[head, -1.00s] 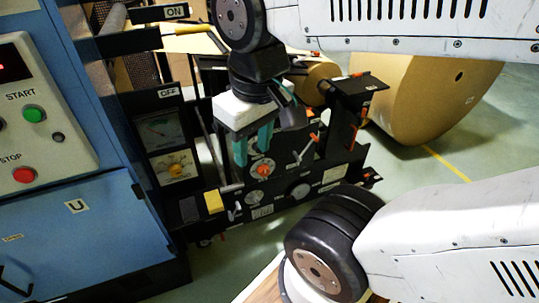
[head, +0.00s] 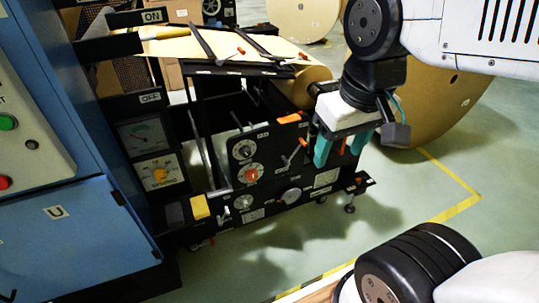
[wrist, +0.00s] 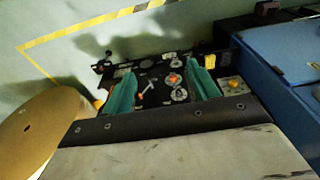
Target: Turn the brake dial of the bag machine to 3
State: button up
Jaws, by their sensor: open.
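The bag machine's black panel (head: 270,195) stands in the middle of the head view. It carries an upper dial with a dark knob (head: 243,150), a dial with an orange-red knob (head: 251,174), and a lower pale dial (head: 243,202). Their lettering is too small to read, so I cannot tell which is the brake dial or its setting. My gripper (head: 342,148) is open and empty, in front of the panel's right end and right of the dials. In the wrist view, the orange-red knob (wrist: 173,79) shows between my teal fingers (wrist: 166,72), apart from them.
A round gauge (head: 291,195) and a red-tipped lever (head: 295,151) are also on the panel. A yellow-knobbed dial (head: 159,174) is on the left. The blue cabinet (head: 95,235) bounds the left side. A large kraft roll (head: 435,105) stands behind on the right.

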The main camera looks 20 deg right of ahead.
jog(key=w+f+t, duration=0.2)
jog(key=w+f, duration=0.1)
jog(key=w, duration=0.8)
jog(key=w+f+t, duration=0.2)
jog(key=w+f, duration=0.1)
jog(key=w, duration=0.8)
jog(key=t, duration=0.9)
send_over(247, 155)
jog(key=s, duration=0.5)
notch_tip(247, 155, down, 27)
jog(key=s+f+t, duration=0.3)
jog(key=f, duration=0.4)
jog(key=w, duration=0.7)
jog(key=shift+w+r, duration=0.1)
jog(key=shift+w, duration=0.1)
jog(key=shift+c, duration=0.3)
jog(key=c, duration=0.9)
